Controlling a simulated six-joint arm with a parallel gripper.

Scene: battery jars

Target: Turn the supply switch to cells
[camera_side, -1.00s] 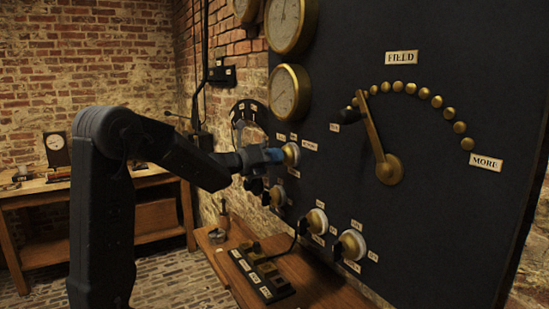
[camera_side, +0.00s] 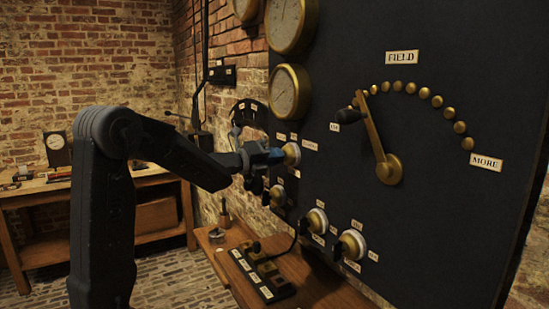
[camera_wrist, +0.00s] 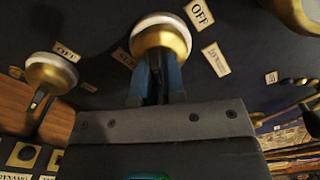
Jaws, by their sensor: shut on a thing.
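The switch in my grip (camera_side: 292,154) is a brass and white round knob on the dark panel, below the lower gauge. In the wrist view the knob (camera_wrist: 160,40) is at the top middle. Small plates surround it: "OFF" (camera_wrist: 199,14) at upper right, one partly hidden starting "SUP" (camera_wrist: 125,58) at left, and one hard to read (camera_wrist: 215,60) at right. My gripper (camera_side: 276,156) reaches the knob from the left. Its blue fingers (camera_wrist: 157,78) are shut on the switch's handle, which they mostly hide. I cannot read where the handle points, and no "cells" plate is legible.
Another knob (camera_wrist: 52,75) with an "OFF" plate is close at left in the wrist view. Two more knobs (camera_side: 316,221) (camera_side: 351,245) sit lower on the panel, above a wooden shelf (camera_side: 318,286). The brass field lever (camera_side: 374,140) is to the right.

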